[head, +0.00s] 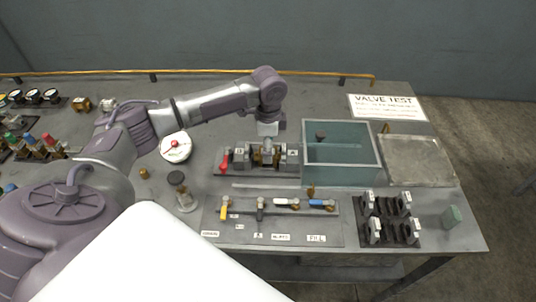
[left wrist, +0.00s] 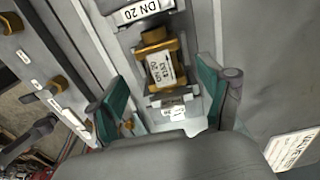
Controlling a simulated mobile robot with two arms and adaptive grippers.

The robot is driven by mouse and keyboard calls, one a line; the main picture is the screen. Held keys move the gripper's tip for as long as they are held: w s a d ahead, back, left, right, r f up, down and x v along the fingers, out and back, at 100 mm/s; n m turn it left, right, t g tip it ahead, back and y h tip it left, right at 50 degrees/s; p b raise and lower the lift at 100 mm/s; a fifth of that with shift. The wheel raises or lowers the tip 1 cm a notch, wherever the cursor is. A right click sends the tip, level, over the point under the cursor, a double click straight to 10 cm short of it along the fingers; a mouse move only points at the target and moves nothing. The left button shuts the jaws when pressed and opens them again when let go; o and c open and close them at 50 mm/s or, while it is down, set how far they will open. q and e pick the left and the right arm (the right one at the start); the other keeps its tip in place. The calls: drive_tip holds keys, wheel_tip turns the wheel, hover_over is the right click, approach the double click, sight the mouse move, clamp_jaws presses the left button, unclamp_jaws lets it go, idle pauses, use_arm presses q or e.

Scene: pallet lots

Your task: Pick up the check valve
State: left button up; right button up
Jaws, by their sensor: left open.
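A brass valve (left wrist: 155,70) with a white printed label sits in the test fixture below a "DN 20" plate in the left wrist view. I take it for the check valve; the label is too blurred to read. In the head view its brass (head: 257,158) shows between the grey blocks of the fixture (head: 236,157), partly hidden by my gripper. My left gripper (head: 267,147) is above the fixture, pointing down. In the left wrist view the left gripper's teal fingers (left wrist: 165,98) are apart and empty, with the valve beyond the gap. My right gripper is not in view.
A glass-walled tank (head: 341,176) stands right of the fixture, with a shallow tray (head: 418,161) beyond it. In front lie a panel of colored-handle valves (head: 272,233) and a black rack (head: 391,228). A small jar (head: 185,197) and a white round dish (head: 176,152) stand to the left.

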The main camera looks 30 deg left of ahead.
use_arm(q)
wheel_tip(320, 180, down, 2)
drive_tip(key=shift+w+a+f, duration=0.1)
drive_tip(key=shift+a+f, duration=0.05)
drive_tip(key=shift+f, duration=0.4)
drive_tip(key=shift+c, duration=0.5)
drive_tip(key=c, duration=1.3)
clamp_jaws()
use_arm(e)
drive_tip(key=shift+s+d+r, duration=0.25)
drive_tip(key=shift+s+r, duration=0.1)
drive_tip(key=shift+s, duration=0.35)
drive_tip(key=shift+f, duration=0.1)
